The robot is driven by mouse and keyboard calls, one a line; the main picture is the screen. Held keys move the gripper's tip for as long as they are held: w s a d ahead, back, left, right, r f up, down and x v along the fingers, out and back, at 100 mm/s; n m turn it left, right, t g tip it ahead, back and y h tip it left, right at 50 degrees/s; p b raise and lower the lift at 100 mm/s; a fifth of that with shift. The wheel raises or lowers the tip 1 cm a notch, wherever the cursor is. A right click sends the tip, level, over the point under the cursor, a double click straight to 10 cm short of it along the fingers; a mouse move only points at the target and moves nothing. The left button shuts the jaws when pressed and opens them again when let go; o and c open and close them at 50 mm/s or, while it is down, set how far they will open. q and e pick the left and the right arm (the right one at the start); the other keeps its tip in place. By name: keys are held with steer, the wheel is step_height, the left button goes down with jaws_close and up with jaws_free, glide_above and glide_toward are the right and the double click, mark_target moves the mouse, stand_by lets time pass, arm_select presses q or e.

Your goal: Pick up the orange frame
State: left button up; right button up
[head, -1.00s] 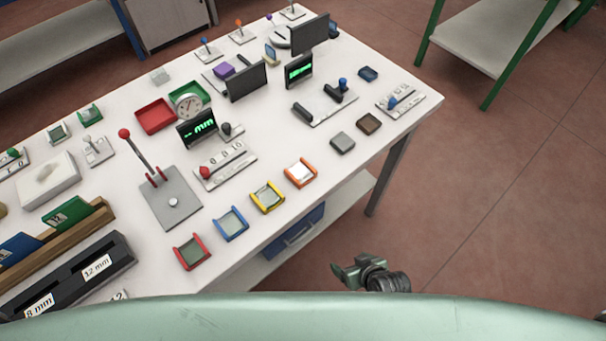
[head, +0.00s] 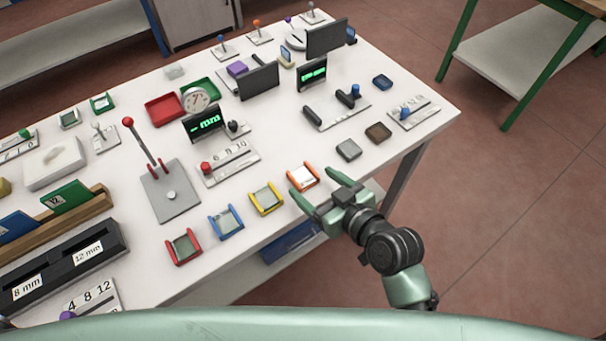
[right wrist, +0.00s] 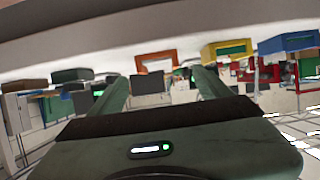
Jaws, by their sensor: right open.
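The orange frame (head: 303,177), a small square holder with a pale piece inside, lies on the white table near its front edge. It is the rightmost in a row of coloured frames. My right gripper (head: 315,184) is open and empty, its two green fingers pointing at the orange frame, with the tips close to its near side. I cannot tell whether they touch it. In the right wrist view the orange frame (right wrist: 156,62) shows beyond and between the open fingers. My left gripper is not in view.
Yellow (head: 266,198), blue (head: 226,222) and red (head: 184,247) frames lie to the left of the orange one. A grey block (head: 348,150) and a brown block (head: 378,133) lie to its right. A lever stand (head: 170,193) and a slider panel (head: 229,163) stand behind.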

mark_target(297, 169)
steer(key=x, duration=0.4)
steer(key=shift+w+f+p, duration=0.15)
steer(key=shift+f+p, duration=0.05)
steer(key=shift+p, duration=0.1)
steer(key=c, duration=1.5)
steer(key=shift+r, duration=0.15)
steer(key=shift+c, duration=0.2)
